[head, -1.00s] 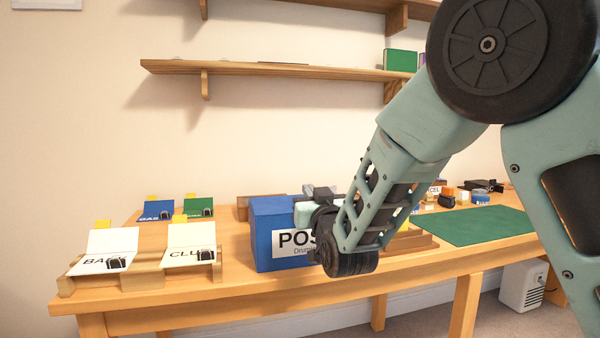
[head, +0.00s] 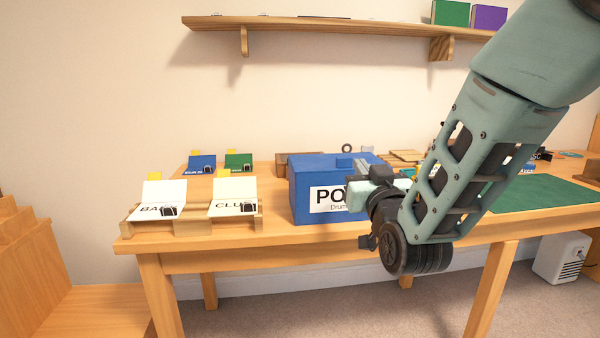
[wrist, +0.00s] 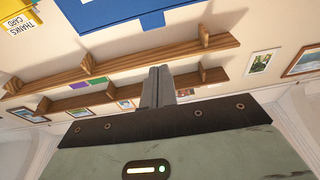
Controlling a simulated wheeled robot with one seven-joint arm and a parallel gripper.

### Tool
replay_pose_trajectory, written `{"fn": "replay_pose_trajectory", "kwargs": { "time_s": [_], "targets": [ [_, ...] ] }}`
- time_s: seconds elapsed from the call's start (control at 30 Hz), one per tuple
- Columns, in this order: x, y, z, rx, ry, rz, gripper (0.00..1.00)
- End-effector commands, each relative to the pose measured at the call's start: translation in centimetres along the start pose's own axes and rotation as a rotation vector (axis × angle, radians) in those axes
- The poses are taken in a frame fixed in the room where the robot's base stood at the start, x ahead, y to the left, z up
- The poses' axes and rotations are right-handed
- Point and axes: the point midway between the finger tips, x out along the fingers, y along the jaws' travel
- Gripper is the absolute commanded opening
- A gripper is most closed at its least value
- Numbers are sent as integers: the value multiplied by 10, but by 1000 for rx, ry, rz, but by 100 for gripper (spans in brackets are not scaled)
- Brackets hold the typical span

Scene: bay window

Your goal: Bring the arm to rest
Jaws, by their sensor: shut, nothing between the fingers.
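My gripper (head: 360,173) is in front of the right part of a blue box (head: 305,190) on the wooden table, and hides part of the box's lettering, which begins "PO". In the wrist view the two grey fingers (wrist: 157,88) are together with nothing between them. My arm comes down from the upper right to the gripper, bent at the wrist joint near the table's front edge. I cannot tell whether the gripper touches the box.
White cards (head: 232,194) lean on wooden racks at the table's left, with blue (head: 201,163) and green (head: 239,161) cards behind. A green mat (head: 545,192) lies at the right. A wall shelf (head: 330,26) hangs above. A white appliance (head: 562,258) stands on the floor.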

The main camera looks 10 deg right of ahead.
Motion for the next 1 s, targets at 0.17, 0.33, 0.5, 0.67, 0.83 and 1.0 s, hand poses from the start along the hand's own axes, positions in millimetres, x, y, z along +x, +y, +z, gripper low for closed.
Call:
{"fn": "replay_pose_trajectory", "kwargs": {
  "time_s": [0.17,0.33,0.5,0.67,0.83,1.0],
  "targets": [
    [-15,-26,29,46,-216,-83,0],
    [-61,-69,68,68,-554,-229,0],
    [-132,-101,93,24,-882,-381,0],
    [-210,-110,103,-80,-1176,-503,0],
    [-279,-99,102,-219,-1419,-579,0],
    [-330,-79,93,-355,-1601,-613,0]
  ]
}}
